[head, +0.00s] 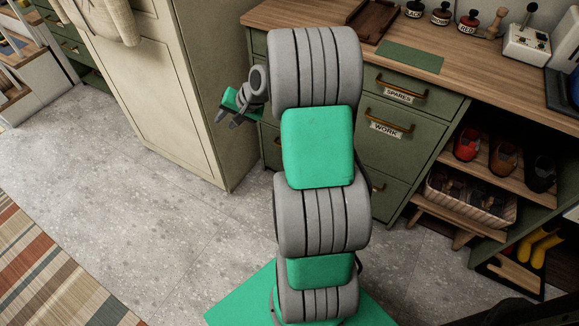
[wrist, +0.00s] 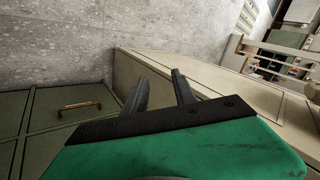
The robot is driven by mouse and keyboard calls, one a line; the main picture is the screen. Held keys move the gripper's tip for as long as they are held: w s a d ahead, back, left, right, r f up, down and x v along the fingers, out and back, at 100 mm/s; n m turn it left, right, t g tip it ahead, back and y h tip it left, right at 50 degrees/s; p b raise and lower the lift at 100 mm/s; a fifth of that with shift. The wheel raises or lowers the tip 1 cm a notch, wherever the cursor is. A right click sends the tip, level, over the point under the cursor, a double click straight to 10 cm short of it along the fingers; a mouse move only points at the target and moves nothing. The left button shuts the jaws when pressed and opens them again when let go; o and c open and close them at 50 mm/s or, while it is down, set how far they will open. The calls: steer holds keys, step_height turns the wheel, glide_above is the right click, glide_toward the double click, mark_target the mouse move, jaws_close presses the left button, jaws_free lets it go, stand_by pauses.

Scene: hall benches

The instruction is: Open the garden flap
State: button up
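No flap labelled garden can be made out in either view. My gripper (head: 229,117) is beside the right side of the tall cream cabinet (head: 160,90), left of the green drawer unit (head: 400,150). In the wrist view its two dark fingers (wrist: 159,80) stand apart with nothing between them. Green fronts with a brass handle (wrist: 78,107) show left of the fingers, apart from them. In the head view my arm hides the left part of the green unit. Drawers labelled SPARES (head: 397,95) and WORK (head: 385,129) show right of my arm.
The wooden worktop (head: 460,75) holds ink bottles, a tray and a green mat (head: 410,57). Open shelves with shoes (head: 503,157) and a basket (head: 470,200) are at right. The grey floor (head: 130,180) is clear at left, beside a striped rug (head: 50,270).

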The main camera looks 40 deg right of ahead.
steer(key=w+d+f+m+t+b, duration=0.1)
steer(key=d+f+m+t+b, duration=0.15)
steer(key=d+f, duration=0.5)
steer(key=w+d+f+m+t+b, duration=0.1)
steer(key=d+f+m+b, duration=0.3)
steer(key=f, duration=0.7)
steer(key=s+d+f+m+t+h+b, duration=0.2)
steer(key=s+d+f+m+b, duration=0.2)
steer(key=d+f, duration=0.45)
steer(key=s+d+f+m+t+h+b, duration=0.1)
steer(key=s+d+f+m+t+b, duration=0.3)
steer(key=d+f, duration=0.4)
steer(key=shift+m+g, duration=0.45)
steer(key=shift+g, duration=0.1)
steer(key=b+x, duration=0.1)
steer(key=x, duration=0.4)
steer(key=a+b+x, duration=0.1)
steer(key=x, duration=0.1)
steer(key=shift+w+a+f+b, duration=0.1)
steer(key=shift+w+f+b, duration=0.1)
steer(key=shift+w+b, duration=0.15)
jaws_close()
steer(key=shift+a, duration=0.1)
